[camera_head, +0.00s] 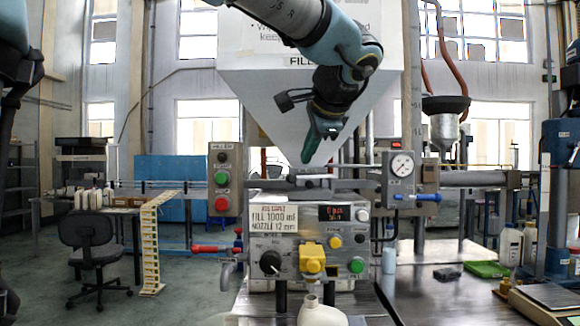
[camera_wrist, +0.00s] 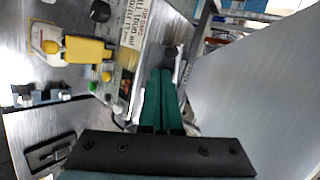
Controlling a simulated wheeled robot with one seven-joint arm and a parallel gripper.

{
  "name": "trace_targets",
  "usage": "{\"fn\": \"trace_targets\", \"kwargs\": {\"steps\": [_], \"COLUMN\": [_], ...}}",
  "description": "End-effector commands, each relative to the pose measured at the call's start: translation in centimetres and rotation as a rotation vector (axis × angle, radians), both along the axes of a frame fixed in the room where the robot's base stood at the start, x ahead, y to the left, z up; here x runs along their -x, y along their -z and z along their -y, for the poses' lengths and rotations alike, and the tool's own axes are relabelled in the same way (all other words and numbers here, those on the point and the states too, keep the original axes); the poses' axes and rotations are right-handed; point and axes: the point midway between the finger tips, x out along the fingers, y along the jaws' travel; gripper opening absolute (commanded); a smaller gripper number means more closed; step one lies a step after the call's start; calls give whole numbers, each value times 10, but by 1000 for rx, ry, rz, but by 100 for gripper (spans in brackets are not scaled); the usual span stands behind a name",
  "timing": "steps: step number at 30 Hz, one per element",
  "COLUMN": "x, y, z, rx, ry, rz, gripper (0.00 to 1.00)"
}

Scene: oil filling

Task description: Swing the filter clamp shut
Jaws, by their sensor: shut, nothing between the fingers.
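My gripper (camera_head: 308,158) hangs in front of the lower hopper, its teal fingers pointing down and slightly left. In the wrist view the fingers (camera_wrist: 161,72) are together and empty. A dark rounded knob (camera_wrist: 171,52) appears just past the fingertips; I cannot tell whether they touch it. Below the gripper in the head view, a flat metal clamp-like assembly (camera_head: 313,183) lies between the hopper's foot and the control box. Its exact opening is too small to judge.
The white hopper (camera_head: 262,88) rises close behind my gripper. The control box (camera_head: 291,219) carries a yellow block (camera_head: 312,259). A blue-handled lever (camera_head: 427,197) is at right, a red-handled one (camera_head: 208,249) at left. A white bottle (camera_head: 320,313) stands in front.

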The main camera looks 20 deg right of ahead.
Motion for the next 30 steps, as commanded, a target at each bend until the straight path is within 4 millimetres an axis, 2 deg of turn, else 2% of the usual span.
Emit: {"fn": "trace_targets", "kwargs": {"steps": [8, 15, 21, 30], "x": [-46, -78, -86, -86], "y": [33, 38, 41, 42], "z": [5, 10, 12, 11], "rx": [-5, -1, -1, 0], "ry": [-3, -2, -1, 1], "rz": [-2, -1, 0, 0], "gripper": [0, 0, 0, 0]}}
